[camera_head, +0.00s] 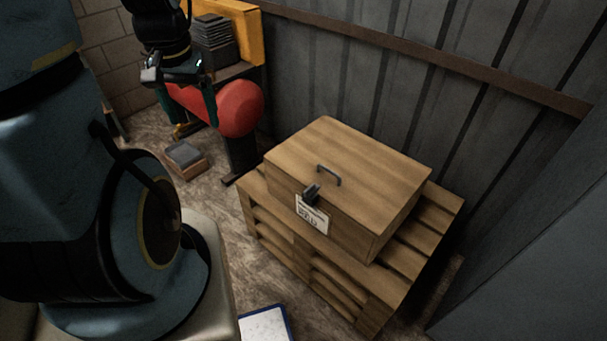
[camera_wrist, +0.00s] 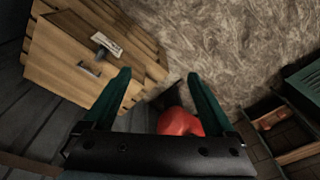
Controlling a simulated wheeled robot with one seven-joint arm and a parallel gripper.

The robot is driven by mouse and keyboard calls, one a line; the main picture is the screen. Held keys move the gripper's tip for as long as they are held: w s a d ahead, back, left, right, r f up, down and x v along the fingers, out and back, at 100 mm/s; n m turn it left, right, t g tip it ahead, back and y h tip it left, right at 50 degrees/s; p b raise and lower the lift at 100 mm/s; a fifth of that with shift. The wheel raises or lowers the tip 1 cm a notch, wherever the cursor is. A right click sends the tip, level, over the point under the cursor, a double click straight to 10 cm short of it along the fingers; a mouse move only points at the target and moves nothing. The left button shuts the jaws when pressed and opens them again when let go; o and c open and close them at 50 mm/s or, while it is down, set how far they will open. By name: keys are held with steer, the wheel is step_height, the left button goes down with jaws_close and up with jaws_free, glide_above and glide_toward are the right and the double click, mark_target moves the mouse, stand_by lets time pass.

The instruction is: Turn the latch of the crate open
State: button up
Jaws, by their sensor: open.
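The wooden crate (camera_head: 345,175) sits closed on a pallet, with a dark handle (camera_head: 329,175) on its lid. Its small dark latch (camera_head: 311,192) is at the front edge of the lid, above a white label (camera_head: 312,214). In the wrist view the crate (camera_wrist: 62,68) is at the upper left, with the latch (camera_wrist: 101,40) and handle (camera_wrist: 89,69) showing. In the head view my gripper (camera_head: 180,85) is up at the back left, in front of the red cylinder.
The pallet (camera_head: 290,255) stands near a corrugated wall (camera_head: 410,70). A red cylinder (camera_head: 235,108) and a yellow frame (camera_head: 248,35) are behind on the left. A small box (camera_head: 185,160) and a blue-edged board (camera_head: 265,324) lie on the floor. Above the crate is free room.

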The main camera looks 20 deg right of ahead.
steer(key=w+d+f+m+b, duration=0.3)
steer(key=d+f+m+b, duration=0.2)
steer(key=d+f+m, duration=0.45)
steer(key=m+t+y+b, duration=0.25)
steer(key=m+b, duration=0.55)
steer(key=m, duration=0.8)
glide_toward(310, 188)
steer(key=p+x, duration=0.1)
steer(key=x, duration=0.8)
steer(key=shift+f, duration=0.1)
steer(key=shift+c, duration=0.2)
steer(key=c, duration=1.3)
